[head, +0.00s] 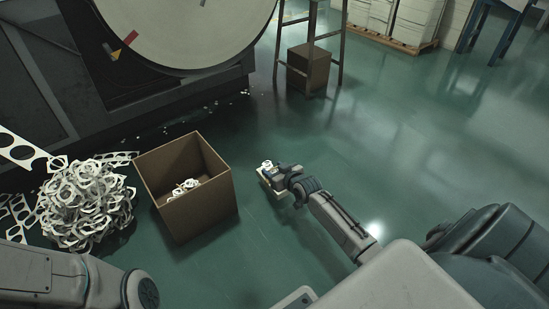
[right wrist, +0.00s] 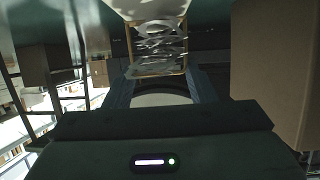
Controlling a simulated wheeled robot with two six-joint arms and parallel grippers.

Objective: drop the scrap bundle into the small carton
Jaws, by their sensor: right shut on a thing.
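My right gripper (head: 272,174) is shut on the scrap bundle (head: 266,166), a small wad of white ring-shaped scraps with a tan band. In the right wrist view the bundle (right wrist: 160,45) sits between the finger ends as stacked pale strips. An open brown carton (head: 199,212) stands on the floor to the left of the gripper, with a few white scraps inside. The gripper and bundle are beside the carton, apart from it in the head view. A brown carton wall (right wrist: 275,70) fills the right of the wrist view. My left gripper is out of view.
A heap of white punched scraps (head: 85,205) lies left of the carton, with a punched strip (head: 20,150) behind it. A large machine (head: 180,35) stands at the back left. Another brown box (head: 308,68) stands under a metal stand. The green floor right of the carton is clear.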

